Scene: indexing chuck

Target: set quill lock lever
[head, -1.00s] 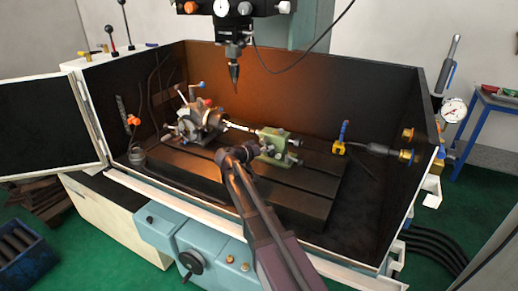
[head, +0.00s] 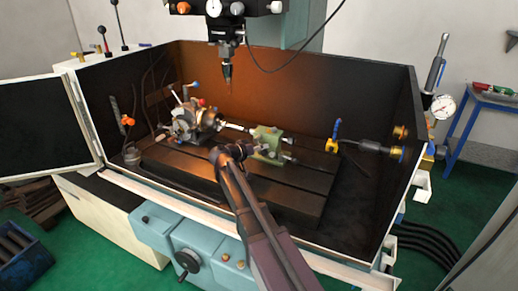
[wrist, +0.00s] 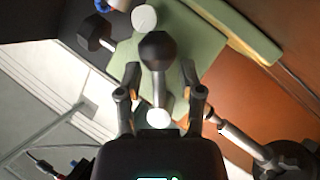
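The green tailstock (head: 267,141) stands on the dark slotted table. In the wrist view its green body (wrist: 205,38) fills the upper middle. A lever with a dark round knob (wrist: 157,48) stands out from it, taken as the quill lock lever. My gripper (wrist: 162,98) is open, one finger on each side of the lever's stem, with gaps showing on both sides. A pale round end (wrist: 158,119) shows low between the fingers. In the head view my gripper (head: 259,150) is at the tailstock's near left side; its fingers are too small to read there.
The indexing chuck (head: 190,122) stands left of the tailstock, with a bright workpiece between them. A spindle tool (head: 228,78) hangs above. A second dark knob (wrist: 94,32) lies left of the lever in the wrist view. The front of the slotted table (head: 185,168) is clear.

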